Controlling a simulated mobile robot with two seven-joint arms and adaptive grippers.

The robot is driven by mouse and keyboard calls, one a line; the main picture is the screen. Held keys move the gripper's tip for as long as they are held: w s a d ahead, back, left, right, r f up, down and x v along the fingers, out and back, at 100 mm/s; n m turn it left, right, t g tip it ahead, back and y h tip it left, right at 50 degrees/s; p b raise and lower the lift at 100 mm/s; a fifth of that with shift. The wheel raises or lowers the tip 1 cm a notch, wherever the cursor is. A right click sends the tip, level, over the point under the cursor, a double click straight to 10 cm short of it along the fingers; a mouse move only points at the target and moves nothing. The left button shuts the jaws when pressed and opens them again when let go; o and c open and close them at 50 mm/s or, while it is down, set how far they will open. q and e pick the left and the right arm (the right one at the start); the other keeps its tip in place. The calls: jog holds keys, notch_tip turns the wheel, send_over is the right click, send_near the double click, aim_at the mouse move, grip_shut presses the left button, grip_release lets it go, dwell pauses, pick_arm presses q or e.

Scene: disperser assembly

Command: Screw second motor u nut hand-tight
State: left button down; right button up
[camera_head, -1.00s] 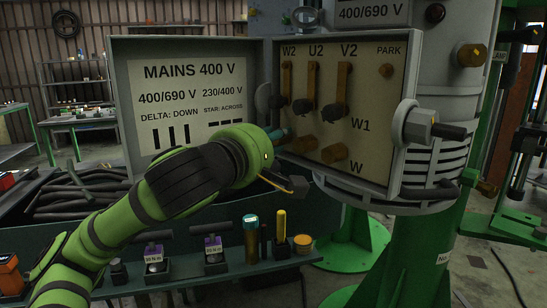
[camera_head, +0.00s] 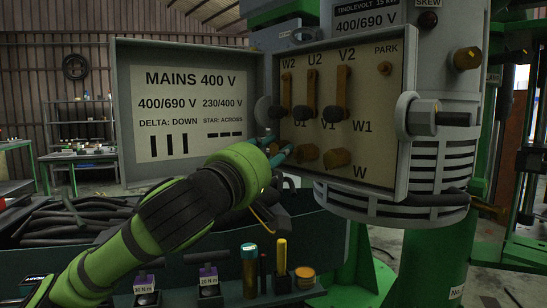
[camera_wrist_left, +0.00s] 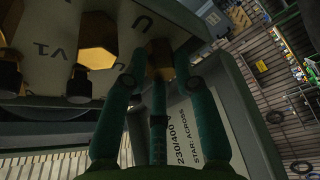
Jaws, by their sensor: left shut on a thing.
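The motor's terminal board (camera_head: 385,110) faces me in its open box, with labels W2, U2 and V2 along the top. My left gripper (camera_head: 278,149) reaches its lower left corner with teal fingers. In the left wrist view the gripper (camera_wrist_left: 158,75) is shut on a brass nut (camera_wrist_left: 160,60) beside the letter U. The fingers hide much of this nut, and its thread is not visible. A second brass nut (camera_wrist_left: 97,40) stands apart beside it. In the head view another brass nut (camera_head: 337,158) sits near the letter W. My right gripper is not in view.
The open lid (camera_head: 190,100) with the mains label stands left of the board. Below is a green bench edge with a teal-capped tube (camera_head: 249,268), a yellow-topped tool (camera_head: 281,262) and a brass-coloured tin (camera_head: 305,278). Black cables (camera_head: 75,220) fill a bin at left.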

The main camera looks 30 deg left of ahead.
pick_arm(q)
jog(key=shift+w+f, duration=0.1)
jog(key=shift+f, duration=0.2)
jog(key=c, duration=1)
grip_release()
jog(key=shift+c, duration=0.2)
jog(key=shift+a+r, duration=0.1)
jog(key=shift+r, duration=0.1)
